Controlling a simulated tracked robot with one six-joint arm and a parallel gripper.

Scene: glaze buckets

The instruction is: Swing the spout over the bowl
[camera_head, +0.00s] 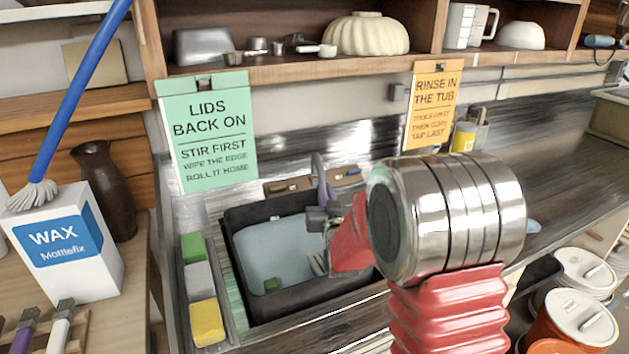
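A grey, curved spout (318,166) rises at the back edge of a dark tub (235,288) that holds pale blue-grey water (270,245). Its lower part is close behind my gripper, and a purple-grey piece (327,190) shows beside it. The tub is the only basin I see under the spout; I cannot tell if it is the bowl named. My gripper (318,238) is over the right part of the tub, near the spout. My red and chrome arm hides much of it. I cannot tell whether it touches the spout or whether its fingers are open.
A wax box (68,245) and dark vase (103,190) stand left. Lidded buckets (580,315) stand lower right. A shelf (300,70) runs above.

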